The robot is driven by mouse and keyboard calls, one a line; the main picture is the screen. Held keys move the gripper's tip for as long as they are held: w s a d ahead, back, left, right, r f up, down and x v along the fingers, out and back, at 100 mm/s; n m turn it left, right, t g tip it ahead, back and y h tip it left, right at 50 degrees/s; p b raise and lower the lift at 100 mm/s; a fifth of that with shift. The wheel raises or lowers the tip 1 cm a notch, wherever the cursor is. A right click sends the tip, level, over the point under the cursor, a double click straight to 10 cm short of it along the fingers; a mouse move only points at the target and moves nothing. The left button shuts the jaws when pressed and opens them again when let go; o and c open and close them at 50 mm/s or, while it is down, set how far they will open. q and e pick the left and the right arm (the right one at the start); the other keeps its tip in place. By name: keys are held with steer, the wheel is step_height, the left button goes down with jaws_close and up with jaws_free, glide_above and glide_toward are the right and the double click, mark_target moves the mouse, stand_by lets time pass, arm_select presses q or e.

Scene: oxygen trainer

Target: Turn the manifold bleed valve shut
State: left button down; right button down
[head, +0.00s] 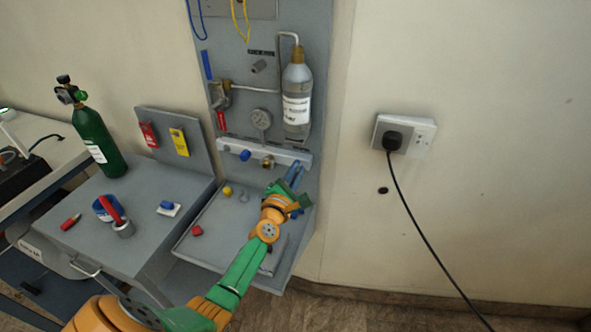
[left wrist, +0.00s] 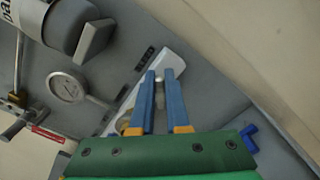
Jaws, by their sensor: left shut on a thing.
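The white manifold bar (head: 285,155) runs across the grey panel below the gauge. It also shows in the left wrist view (left wrist: 174,60), tilted. A blue knob (head: 245,155) and a brass fitting (head: 267,162) sit on the bar. My left gripper (head: 298,167) reaches up to the right end of the bar. In the left wrist view its two blue fingers (left wrist: 159,74) close on a small pale piece at that end, which looks like the manifold bleed valve (left wrist: 159,77). The fingers hide most of it, and its turn angle cannot be told. My right gripper is out of view.
A round gauge (head: 261,119) and a clear bottle (head: 297,95) are above the bar. A grey tray (head: 190,244) with small loose parts lies below. A green cylinder (head: 97,140) stands at left. A plugged socket (head: 405,135) is on the right wall.

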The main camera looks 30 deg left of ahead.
arm_select(q)
steer(key=m, duration=0.3)
steer(key=shift+d+f+m, duration=0.1)
steer(key=shift+f+m, duration=0.05)
steer(key=shift+m, duration=0.25)
steer(key=m, duration=0.3)
steer(key=shift+f+m, duration=0.2)
steer(key=shift+m, duration=0.1)
steer(key=m, duration=0.3)
steer(key=shift+f+m, duration=0.15)
steer(key=shift+m, duration=0.25)
steer(key=m, duration=0.3)
steer(key=shift+f+m, duration=0.15)
steer(key=shift+m, duration=0.15)
steer(key=m, duration=0.5)
steer(key=shift+a+f+p, duration=0.2)
steer(key=shift+p, duration=0.2)
steer(key=m, duration=0.6)
steer(key=shift+s+a, duration=0.1)
steer(key=shift+a, duration=0.2)
steer(key=shift+m, duration=0.3)
